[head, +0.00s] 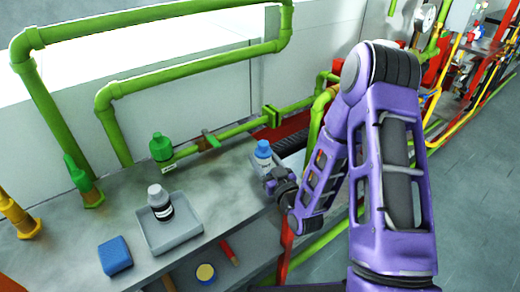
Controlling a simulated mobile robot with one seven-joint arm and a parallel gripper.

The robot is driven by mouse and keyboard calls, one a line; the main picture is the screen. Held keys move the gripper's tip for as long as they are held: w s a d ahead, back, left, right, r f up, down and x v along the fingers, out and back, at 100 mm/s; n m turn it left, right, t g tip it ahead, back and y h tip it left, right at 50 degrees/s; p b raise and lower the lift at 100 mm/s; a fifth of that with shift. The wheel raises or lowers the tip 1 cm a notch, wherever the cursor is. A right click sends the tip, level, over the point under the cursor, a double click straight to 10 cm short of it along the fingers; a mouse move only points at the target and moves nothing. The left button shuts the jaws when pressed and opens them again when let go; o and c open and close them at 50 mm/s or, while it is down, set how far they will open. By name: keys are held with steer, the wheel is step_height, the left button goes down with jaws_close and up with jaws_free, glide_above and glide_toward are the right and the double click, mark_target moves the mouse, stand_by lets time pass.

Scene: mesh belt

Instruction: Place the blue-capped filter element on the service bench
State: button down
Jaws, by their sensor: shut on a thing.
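The blue-capped filter element (263,152) has a blue cap over a paler body and stands upright at the right end of the grey service bench (222,186). My gripper (272,178) is at its lower right side, shut on it. The fingers are small and dark, and the element's lower part is partly hidden by them. I cannot tell whether the element's base touches the bench top or is held just above it.
A grey tray (178,238) holds a white-capped bottle (160,203). Green pipes (180,73) run along the back. Bare bench top lies between tray and element.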

steer(key=shift+s, duration=0.1)
steer(key=shift+f, duration=0.15)
steer(key=shift+c, duration=0.7)
jaws_free()
